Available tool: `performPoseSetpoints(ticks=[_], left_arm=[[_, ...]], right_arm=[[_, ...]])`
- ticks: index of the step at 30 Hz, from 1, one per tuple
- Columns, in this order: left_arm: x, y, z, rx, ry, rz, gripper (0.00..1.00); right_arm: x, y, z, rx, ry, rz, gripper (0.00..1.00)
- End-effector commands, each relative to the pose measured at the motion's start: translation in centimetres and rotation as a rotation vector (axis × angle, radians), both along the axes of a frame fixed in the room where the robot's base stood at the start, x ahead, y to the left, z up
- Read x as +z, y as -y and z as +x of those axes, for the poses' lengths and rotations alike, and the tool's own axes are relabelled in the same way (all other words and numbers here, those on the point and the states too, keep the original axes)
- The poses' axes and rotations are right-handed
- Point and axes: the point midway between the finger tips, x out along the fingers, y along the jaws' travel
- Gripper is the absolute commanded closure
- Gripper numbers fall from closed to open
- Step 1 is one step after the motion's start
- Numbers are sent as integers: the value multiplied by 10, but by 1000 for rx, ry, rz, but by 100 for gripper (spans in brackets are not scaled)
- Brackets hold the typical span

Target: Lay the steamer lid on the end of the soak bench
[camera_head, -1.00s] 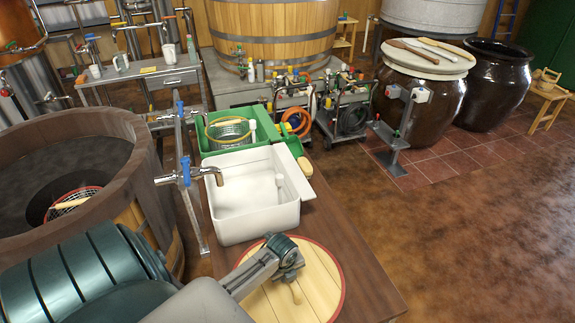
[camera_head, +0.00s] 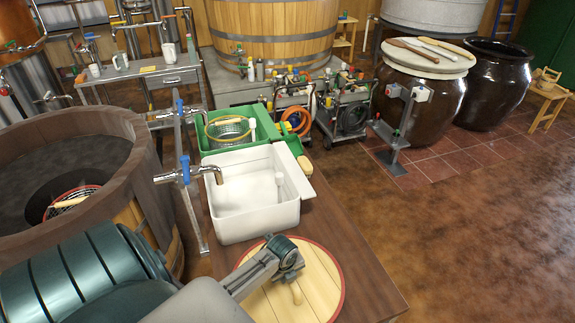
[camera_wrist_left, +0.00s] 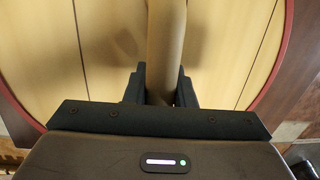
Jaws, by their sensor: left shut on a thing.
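The steamer lid (camera_head: 318,287) is a round pale-wood disc with a red rim and a peg-like handle. It is at the near end of the brown soak bench (camera_head: 357,246), over or on its top; I cannot tell whether it touches. My left gripper (camera_head: 290,268) is above the lid, shut on its handle. In the left wrist view the handle (camera_wrist_left: 165,45) stands between the two dark fingers (camera_wrist_left: 162,88), with the lid's boards (camera_wrist_left: 225,50) behind. My right gripper is not in view.
A white sink basin (camera_head: 256,223) stands on the bench behind the lid, with a green crate (camera_head: 212,143) beyond. A metal tap (camera_head: 185,172) rises on the left beside a large wooden tub (camera_head: 130,190). The floor to the right is clear.

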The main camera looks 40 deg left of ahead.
Motion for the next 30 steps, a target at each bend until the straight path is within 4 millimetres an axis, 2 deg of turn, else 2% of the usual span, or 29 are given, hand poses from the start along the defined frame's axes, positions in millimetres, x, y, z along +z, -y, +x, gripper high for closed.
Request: performPoseSetpoints(ticks=[1,4,5,13,17,20,30], left_arm=[[0,0,1,0,2,0,75],[0,0,1,0,2,0,55],[0,0,1,0,1,1,52],[-1,0,-1,0,-2,1,52],[7,0,-2,-1,-1,1,52],[21,0,-4,-2,2,2,52],[86,4,-14,-2,3,2,52]], right_arm=[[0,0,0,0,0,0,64],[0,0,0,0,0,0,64],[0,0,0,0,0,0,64],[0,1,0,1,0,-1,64],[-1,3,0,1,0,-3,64],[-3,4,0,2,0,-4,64],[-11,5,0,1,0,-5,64]])
